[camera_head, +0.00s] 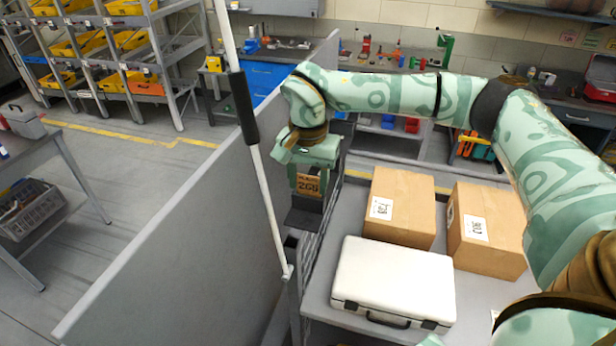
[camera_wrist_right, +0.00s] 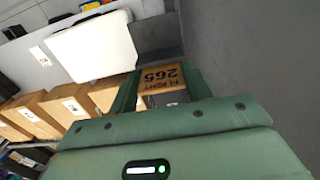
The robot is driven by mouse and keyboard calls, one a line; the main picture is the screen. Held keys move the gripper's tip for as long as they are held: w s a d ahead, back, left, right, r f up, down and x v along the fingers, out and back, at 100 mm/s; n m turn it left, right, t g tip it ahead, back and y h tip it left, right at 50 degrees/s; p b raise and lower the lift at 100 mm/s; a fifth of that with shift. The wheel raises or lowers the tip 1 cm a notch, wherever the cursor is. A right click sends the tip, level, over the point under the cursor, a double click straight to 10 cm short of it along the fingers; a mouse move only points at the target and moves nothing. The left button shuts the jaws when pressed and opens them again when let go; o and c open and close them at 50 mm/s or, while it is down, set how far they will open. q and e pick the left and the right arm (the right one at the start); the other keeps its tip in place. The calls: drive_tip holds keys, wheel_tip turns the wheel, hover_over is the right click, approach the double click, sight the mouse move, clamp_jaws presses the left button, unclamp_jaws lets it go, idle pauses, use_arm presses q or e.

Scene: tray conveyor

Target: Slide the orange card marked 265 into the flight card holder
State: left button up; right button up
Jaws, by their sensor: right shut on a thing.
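The orange card (camera_head: 309,186) is in my right gripper (camera_head: 309,166), its dark print facing the head camera. In the right wrist view the card (camera_wrist_right: 161,77) sits between the two green fingers (camera_wrist_right: 161,90), and its number 265 reads upside down. A dark grey holder (camera_head: 302,218) is just below the card in the head view, at the cart's left side. It seems to show beyond the card in the right wrist view (camera_wrist_right: 156,37). I cannot tell whether the card's lower edge is above the holder or inside it. My left gripper is not in view.
A white pole with a black grip (camera_head: 243,107) rises close by.

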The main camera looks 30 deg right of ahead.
drive_tip(key=shift+f, duration=0.15)
drive_tip(key=o, duration=1)
wheel_tip(320, 180, up, 16)
drive_tip(key=shift+r, duration=0.15)
